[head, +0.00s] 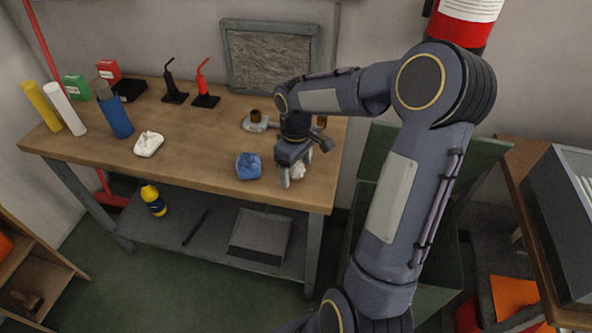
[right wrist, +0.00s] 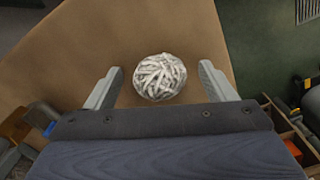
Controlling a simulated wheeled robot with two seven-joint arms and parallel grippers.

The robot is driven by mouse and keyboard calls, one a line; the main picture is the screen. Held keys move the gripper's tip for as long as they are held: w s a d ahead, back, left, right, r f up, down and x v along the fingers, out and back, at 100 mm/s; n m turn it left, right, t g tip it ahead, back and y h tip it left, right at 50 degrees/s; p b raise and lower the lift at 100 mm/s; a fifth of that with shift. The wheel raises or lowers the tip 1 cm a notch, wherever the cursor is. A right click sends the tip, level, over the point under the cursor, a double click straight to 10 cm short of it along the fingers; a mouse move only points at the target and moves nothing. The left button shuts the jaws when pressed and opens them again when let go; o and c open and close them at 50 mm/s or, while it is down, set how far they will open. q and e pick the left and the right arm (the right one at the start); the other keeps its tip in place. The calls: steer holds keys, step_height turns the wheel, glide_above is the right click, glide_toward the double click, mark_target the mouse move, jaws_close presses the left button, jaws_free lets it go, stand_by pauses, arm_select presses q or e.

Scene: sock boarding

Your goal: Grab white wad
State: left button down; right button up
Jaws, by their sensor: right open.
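The white wad (right wrist: 160,77) is a round, crumpled ball on the wooden table (head: 180,170). In the right wrist view it lies between the two fingers of my right gripper (right wrist: 160,86), with a gap on each side. In the head view the wad (head: 299,170) is partly hidden behind my right gripper (head: 296,172), near the table's front right. My right gripper is open, pointing down around the wad, and holds nothing. My left gripper is not in view.
A blue wad (head: 248,166) lies just left of my right gripper. A white lumpy piece (head: 148,144) lies further left. Behind the gripper is a small grey item with a brown top (head: 256,121). A green bin (head: 478,165) stands right of the table.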

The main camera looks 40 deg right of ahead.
steer(key=c, duration=1.1)
steer(key=shift+o, duration=0.2)
steer(key=shift+r, duration=0.15)
